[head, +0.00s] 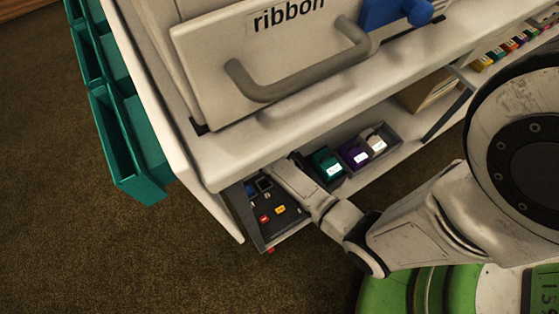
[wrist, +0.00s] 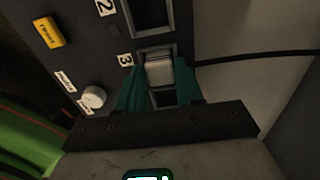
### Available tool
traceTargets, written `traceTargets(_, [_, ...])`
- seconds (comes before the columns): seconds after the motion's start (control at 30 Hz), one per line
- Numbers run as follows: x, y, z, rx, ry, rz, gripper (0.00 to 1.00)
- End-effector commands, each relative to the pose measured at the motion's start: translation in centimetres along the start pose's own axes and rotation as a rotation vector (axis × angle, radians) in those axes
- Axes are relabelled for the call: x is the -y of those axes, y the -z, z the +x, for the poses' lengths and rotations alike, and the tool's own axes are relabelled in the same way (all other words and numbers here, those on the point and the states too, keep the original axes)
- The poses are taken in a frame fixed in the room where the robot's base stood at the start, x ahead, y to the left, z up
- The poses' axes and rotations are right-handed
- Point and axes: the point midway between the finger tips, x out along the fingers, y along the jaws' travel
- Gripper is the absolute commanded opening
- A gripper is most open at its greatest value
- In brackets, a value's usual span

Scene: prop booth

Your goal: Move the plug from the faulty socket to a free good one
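In the wrist view a pale grey plug (wrist: 159,70) sits at the socket beside the label 3 on a dark panel (wrist: 86,50). The teal fingers of my gripper (wrist: 160,82) are on both sides of the plug and look closed against it. A black cable (wrist: 250,55) runs to the right from behind the right finger. An empty-looking dark socket (wrist: 150,14) is beside the label 2. In the head view the panel (head: 266,228) lies low under the counter, and my arm reaches in to it, with the fingertips hard to make out.
The panel has a yellow button (wrist: 48,32) and a white knob (wrist: 94,97). A tray (head: 398,145) with several labelled cartridges lies right of my arm. The counter edge (head: 290,140) overhangs the panel. Teal bins (head: 130,150) hang at the left.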

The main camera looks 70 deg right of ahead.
Motion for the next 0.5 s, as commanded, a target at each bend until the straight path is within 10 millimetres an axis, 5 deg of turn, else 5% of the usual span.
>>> traceTargets(0.23, [-0.01, 0.00, 0.00, 0.000, 0.000, 0.000, 0.61])
traceTargets(0.5, [-0.01, -0.01, -0.18, 0.000, 0.000, 0.000, 0.61])
